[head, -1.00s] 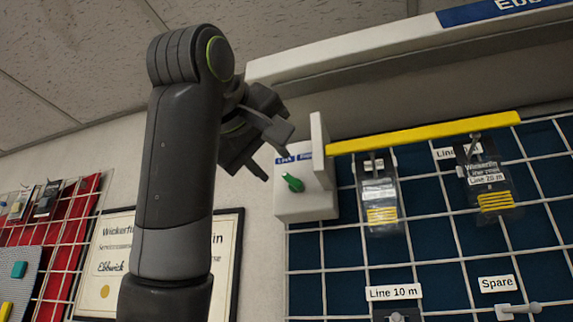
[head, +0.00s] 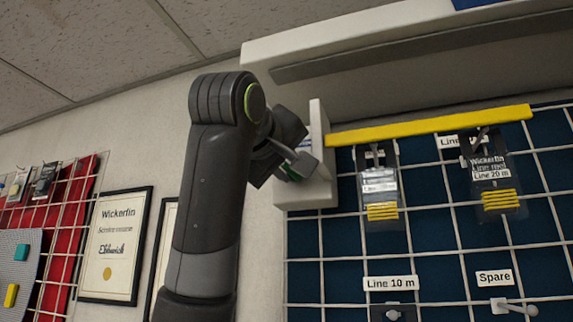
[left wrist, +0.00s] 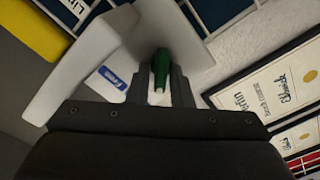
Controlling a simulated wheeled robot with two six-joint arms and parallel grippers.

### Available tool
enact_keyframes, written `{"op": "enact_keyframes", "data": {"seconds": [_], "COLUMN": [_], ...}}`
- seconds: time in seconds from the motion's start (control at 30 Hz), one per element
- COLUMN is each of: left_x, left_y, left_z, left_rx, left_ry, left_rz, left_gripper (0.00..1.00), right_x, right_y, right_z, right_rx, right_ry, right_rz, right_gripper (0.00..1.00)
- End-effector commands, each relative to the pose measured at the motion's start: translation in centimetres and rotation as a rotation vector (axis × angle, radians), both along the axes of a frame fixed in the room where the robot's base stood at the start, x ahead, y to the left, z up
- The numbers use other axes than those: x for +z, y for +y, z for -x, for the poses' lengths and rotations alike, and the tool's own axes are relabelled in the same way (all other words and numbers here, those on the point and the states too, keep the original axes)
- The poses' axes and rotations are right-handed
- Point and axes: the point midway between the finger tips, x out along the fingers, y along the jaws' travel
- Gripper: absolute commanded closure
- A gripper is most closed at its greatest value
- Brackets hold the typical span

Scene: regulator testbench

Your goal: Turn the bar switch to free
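The bar switch is a green handle (head: 287,172) on a white box (head: 307,196) at the left edge of the blue grid board. In the head view my left gripper (head: 294,166) is at the handle and hides most of it. In the left wrist view the handle (left wrist: 160,66) sits between the two fingers of my left gripper (left wrist: 160,80), which lie close along both its sides and look shut on it. A blue and white label (left wrist: 112,77) is partly visible beside the fingers. A yellow bar (head: 430,126) runs right from the white box's upright plate. My right gripper is not in view.
The upright plate (head: 318,140) stands close right of my left gripper. Modules (head: 380,188) hang under the yellow bar on the grid. A white ledge (head: 400,52) overhangs above. Framed certificates (head: 114,246) hang on the wall at left.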

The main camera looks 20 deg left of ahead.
Motion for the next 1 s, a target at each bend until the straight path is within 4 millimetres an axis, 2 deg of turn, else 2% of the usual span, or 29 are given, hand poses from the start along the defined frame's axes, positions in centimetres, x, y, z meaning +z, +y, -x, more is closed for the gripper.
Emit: {"op": "enact_keyframes", "data": {"seconds": [0.03, 0.13, 0.57, 1.0], "left_x": [0.0, 0.0, 0.0, 0.0], "left_y": [0.0, 0.0, 0.0, -0.1], "left_z": [0.0, 0.0, 0.1, 0.1], "left_rx": [0.000, 0.000, 0.001, 0.002], "left_ry": [0.000, 0.000, -0.004, -0.016], "left_rz": [0.000, 0.000, -0.054, -0.393], "left_gripper": [0.87, 1.00, 1.00, 1.00], "right_x": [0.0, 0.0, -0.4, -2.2], "right_y": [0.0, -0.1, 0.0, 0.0], "right_z": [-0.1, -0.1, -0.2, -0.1], "right_rx": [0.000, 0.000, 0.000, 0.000], "right_ry": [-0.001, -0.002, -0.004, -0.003], "right_rz": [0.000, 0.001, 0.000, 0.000], "right_gripper": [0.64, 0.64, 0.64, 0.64]}}
